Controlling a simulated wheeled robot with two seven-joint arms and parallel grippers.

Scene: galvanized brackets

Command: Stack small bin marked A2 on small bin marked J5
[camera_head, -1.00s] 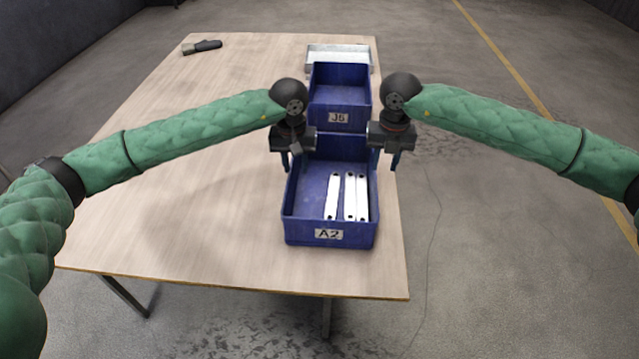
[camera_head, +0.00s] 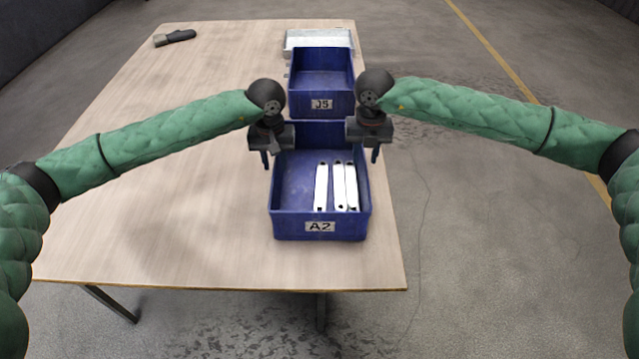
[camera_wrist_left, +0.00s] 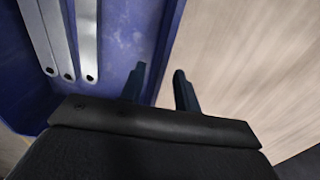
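The small bin marked A2 (camera_head: 320,233) is blue and stands upright near the front of the table, with several pale metal brackets (camera_head: 337,187) inside. The small bin marked J5 (camera_head: 322,106) is blue and stands directly behind it. My left gripper (camera_head: 272,155) is over A2's left wall. In the left wrist view its fingers (camera_wrist_left: 160,75) are apart on either side of the wall (camera_wrist_left: 166,45), with a gap showing. My right gripper (camera_head: 370,152) is at A2's right wall, fingers pointing down and seemingly apart; its inner side is partly hidden.
A light grey metal container (camera_head: 318,40) is behind J5. A dark hand tool (camera_head: 175,37) lies at the table's far left. The wooden table (camera_head: 170,200) is clear on the left; its right edge runs close beside the bins.

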